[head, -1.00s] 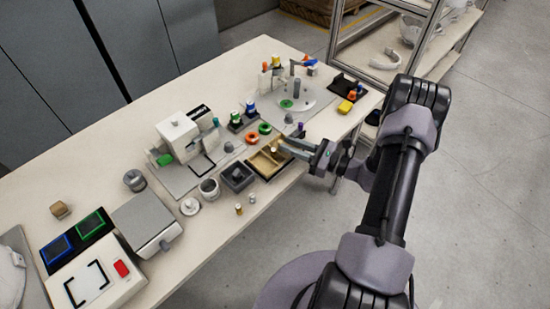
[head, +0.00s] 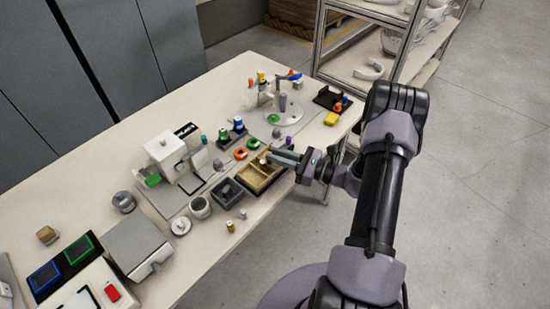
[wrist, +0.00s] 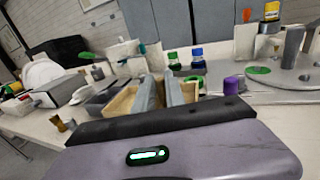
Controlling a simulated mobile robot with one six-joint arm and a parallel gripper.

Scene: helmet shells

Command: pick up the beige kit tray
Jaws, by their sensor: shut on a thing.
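The beige kit tray (head: 275,167) is a shallow open box with compartments, near the right front edge of the table in the head view. My gripper (head: 268,156) reaches it from the right and is shut on it at its far right side. In the wrist view the two grey fingers (wrist: 167,92) stand in front of the beige tray (wrist: 122,101), with its walls showing on both sides. A small pale piece lies by the fingertips. The exact grip point is hidden, and I cannot tell whether the tray is clear of the table.
A dark grey bin (head: 227,193) stands close on the tray's left. Orange and green rings (head: 240,153) lie just behind it. A white machine (head: 165,152) is further left, a round-based fixture (head: 285,113) behind right. A purple cylinder (wrist: 232,85) stands nearby.

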